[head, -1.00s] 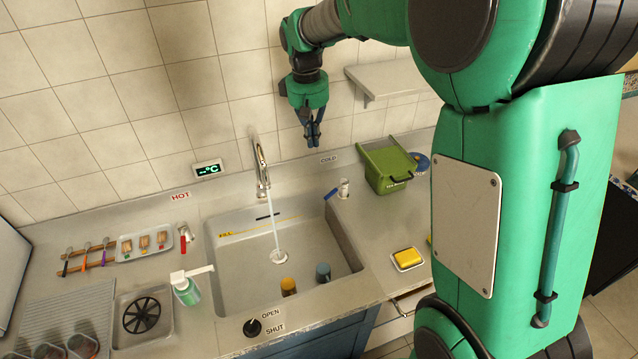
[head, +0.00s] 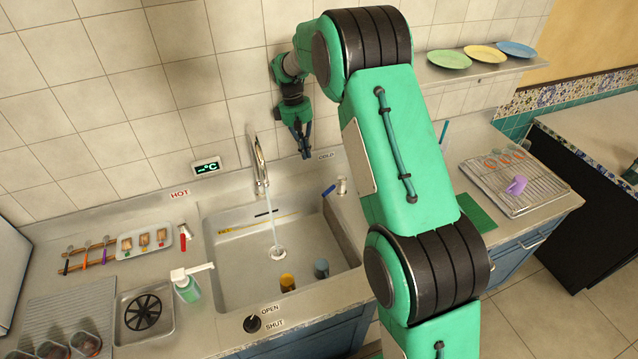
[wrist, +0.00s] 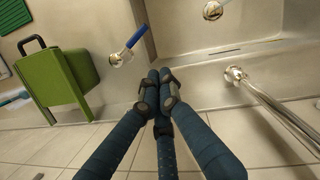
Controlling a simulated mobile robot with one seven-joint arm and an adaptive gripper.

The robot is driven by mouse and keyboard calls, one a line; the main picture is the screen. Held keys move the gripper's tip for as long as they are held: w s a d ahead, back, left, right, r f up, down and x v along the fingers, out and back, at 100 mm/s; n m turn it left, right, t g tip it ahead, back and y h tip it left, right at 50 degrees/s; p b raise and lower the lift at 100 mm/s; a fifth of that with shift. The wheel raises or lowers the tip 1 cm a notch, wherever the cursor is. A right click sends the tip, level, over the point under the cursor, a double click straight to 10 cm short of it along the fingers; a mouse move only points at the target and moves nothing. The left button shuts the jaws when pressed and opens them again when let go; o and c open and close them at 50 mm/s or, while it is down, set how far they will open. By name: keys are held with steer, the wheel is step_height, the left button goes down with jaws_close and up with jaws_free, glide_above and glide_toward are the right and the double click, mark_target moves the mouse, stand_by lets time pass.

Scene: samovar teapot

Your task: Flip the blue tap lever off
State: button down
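The blue tap lever (head: 329,190) sits on a metal valve at the right rim of the sink, below the COLD label. It also shows in the wrist view (wrist: 137,36), angled up and right from its round metal base. My gripper (head: 305,154) is above the back of the counter, up and left of the lever and apart from it. In the wrist view my gripper's fingers (wrist: 159,82) meet at the tips with nothing between them. A thin stream of water runs from the metal spout (head: 260,160) into the sink (head: 235,250).
A red lever (head: 183,238) stands at the sink's left under the HOT label. A green container (wrist: 55,75) stands near the blue lever. An orange cup (head: 287,282) and a blue-grey cup (head: 321,269) are in the sink. The tiled wall is close behind my gripper.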

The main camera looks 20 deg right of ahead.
mark_target(334, 187)
steer(key=shift+w+d+f, duration=0.1)
steer(key=shift+w+f, duration=0.15)
steer(key=shift+f, duration=0.35)
steer(key=shift+w+d+f, duration=0.1)
steer(key=shift+w+f, duration=0.15)
steer(key=shift+f, duration=0.3)
steer(key=s+d+f+b, duration=0.2)
steer(key=s+f, duration=0.3)
steer(key=f, duration=0.5)
steer(key=shift+s+d+f, duration=0.25)
steer(key=shift+d, duration=0.2)
